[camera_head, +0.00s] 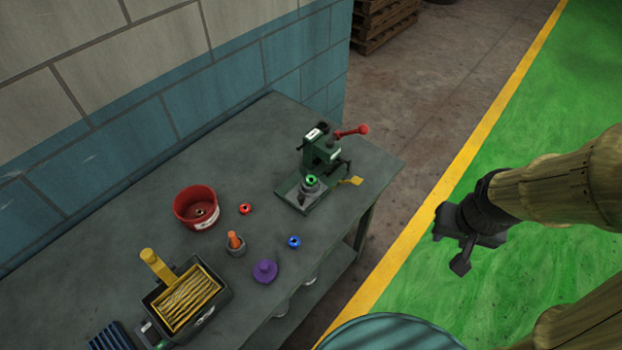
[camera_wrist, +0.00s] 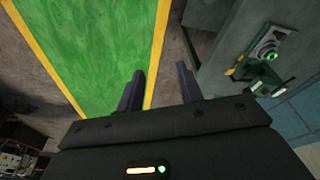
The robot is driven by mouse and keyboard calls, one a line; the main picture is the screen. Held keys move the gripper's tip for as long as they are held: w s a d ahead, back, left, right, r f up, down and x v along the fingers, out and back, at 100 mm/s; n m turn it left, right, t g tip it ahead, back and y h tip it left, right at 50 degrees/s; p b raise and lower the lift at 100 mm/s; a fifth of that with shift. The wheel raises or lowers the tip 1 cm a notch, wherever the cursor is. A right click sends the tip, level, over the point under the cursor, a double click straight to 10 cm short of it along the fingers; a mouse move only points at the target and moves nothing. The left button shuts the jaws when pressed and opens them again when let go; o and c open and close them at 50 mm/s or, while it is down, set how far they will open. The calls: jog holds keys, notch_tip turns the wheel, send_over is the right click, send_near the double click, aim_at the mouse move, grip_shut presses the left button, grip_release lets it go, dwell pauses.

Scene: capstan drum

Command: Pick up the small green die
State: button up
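The small green die (camera_head: 311,180) is a ring-like piece. It sits on a grey round holder (camera_head: 309,189) at the base of a dark green hand press (camera_head: 323,150) near the workbench's right end. The green die also shows in the wrist view (camera_wrist: 267,55) at upper right, with the press beside it. My gripper (camera_head: 448,243) is off the bench to the right, over the green floor and well apart from the die. In the wrist view my gripper (camera_wrist: 160,84) has its two fingers spread, with nothing between them.
On the workbench (camera_head: 150,226) are a red bowl (camera_head: 195,221), a red ring (camera_head: 245,209), a blue ring (camera_head: 294,242), a purple knob (camera_head: 265,271), an orange-topped piece (camera_head: 235,241) and a black box (camera_head: 215,300). A blue wall (camera_head: 180,110) runs behind. The press has a red-knobbed lever (camera_head: 352,131).

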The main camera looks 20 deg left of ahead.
jog(key=o, duration=0.3)
jog(key=shift+w+f, duration=0.1)
jog(key=shift+o, duration=0.5)
jog(key=w+f+n+t+b, duration=0.2)
jog(key=w+f+b, duration=0.3)
jog(key=w, duration=0.3)
jog(key=shift+a+f+n+t, duration=0.2)
jog(key=shift+f+n+t, duration=0.2)
jog(key=shift+f+n, duration=0.15)
jog(key=w+a+f+n+t+y+b, duration=0.3)
jog(key=w+a+f+n+y+b, duration=0.4)
jog(key=a, duration=0.3)
jog(key=s+a+f+n+g+y+b, duration=0.1)
jog(key=a+f+n+g+y+b, duration=0.1)
jog(key=a+y+b, duration=0.3)
jog(key=a+n+g+y, duration=0.1)
jog(key=a, duration=0.2)
jog(key=shift+s+f+y, duration=0.15)
jog(key=shift+f+y, duration=0.1)
jog(key=shift+y, duration=0.05)
send_near(310, 181)
jog(key=x, duration=0.3)
jog(key=shift+w+d, duration=0.15)
jog(key=shift+w, duration=0.2)
